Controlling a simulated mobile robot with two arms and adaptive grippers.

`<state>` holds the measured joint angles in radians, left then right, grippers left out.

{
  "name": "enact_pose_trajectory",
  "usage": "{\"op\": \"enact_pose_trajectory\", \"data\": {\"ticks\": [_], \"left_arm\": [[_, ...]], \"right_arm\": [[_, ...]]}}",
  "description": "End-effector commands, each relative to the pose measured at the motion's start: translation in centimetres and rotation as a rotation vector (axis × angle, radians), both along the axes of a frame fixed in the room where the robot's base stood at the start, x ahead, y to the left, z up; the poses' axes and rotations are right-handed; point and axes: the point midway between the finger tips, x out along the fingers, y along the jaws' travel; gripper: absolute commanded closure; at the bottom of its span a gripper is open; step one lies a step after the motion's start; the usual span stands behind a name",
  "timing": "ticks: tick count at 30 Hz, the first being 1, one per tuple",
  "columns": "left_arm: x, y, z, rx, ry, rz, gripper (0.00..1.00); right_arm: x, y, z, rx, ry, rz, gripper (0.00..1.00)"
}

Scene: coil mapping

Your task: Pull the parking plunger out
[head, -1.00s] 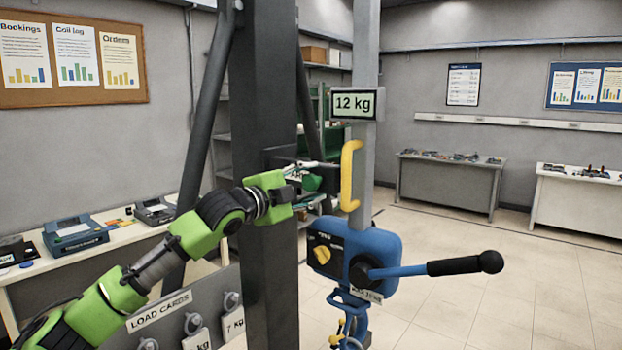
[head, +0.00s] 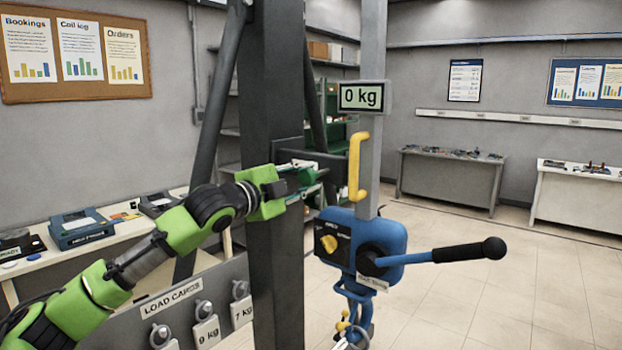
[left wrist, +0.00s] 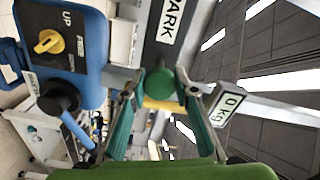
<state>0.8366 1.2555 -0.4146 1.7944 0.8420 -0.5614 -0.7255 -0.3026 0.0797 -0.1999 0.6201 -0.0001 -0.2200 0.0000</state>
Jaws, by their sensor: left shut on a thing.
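The parking plunger shows in the left wrist view as a round green knob (left wrist: 160,82) beside a "PARK" label (left wrist: 173,20). My left gripper (left wrist: 158,92) has one finger on each side of the knob and is shut on it. In the head view my left gripper (head: 312,176) is at the dark post, just left of the yellow handle; its fingers and the knob are small and partly hidden there. How far the plunger stands out cannot be told. My right gripper is not in view.
A blue unit (head: 390,238) with a yellow knob (head: 329,243) and a black-gripped lever (head: 460,252) stands close on the right. A yellow handle (head: 356,165) and a "0 kg" display (head: 362,97) are above it. The dark post (head: 270,130) is close beside my arm.

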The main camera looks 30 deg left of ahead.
Motion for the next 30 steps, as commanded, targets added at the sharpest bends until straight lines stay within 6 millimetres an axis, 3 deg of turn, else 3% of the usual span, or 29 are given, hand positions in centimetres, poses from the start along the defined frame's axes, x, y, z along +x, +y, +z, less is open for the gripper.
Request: {"op": "enact_pose_trajectory", "data": {"ticks": [2,6,7,9,20,30], "left_arm": [[-0.1,-0.2,-0.1,0.000,0.003,-0.003,1.00],[-0.1,-0.2,-0.1,0.001,0.003,-0.003,1.00],[-0.1,-0.2,-0.1,0.001,0.003,-0.003,0.66],[-0.1,-0.2,-0.1,0.001,0.003,-0.003,0.56],[-0.2,-0.1,0.1,0.001,0.000,-0.002,0.56],[-3.6,0.5,-0.2,0.006,0.005,0.006,0.56]], "right_arm": [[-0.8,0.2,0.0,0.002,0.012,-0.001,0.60],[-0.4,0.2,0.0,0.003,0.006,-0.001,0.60],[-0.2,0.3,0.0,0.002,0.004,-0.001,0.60],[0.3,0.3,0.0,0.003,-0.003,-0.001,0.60],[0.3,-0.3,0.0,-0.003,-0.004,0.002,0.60],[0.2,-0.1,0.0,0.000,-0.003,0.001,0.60]]}}
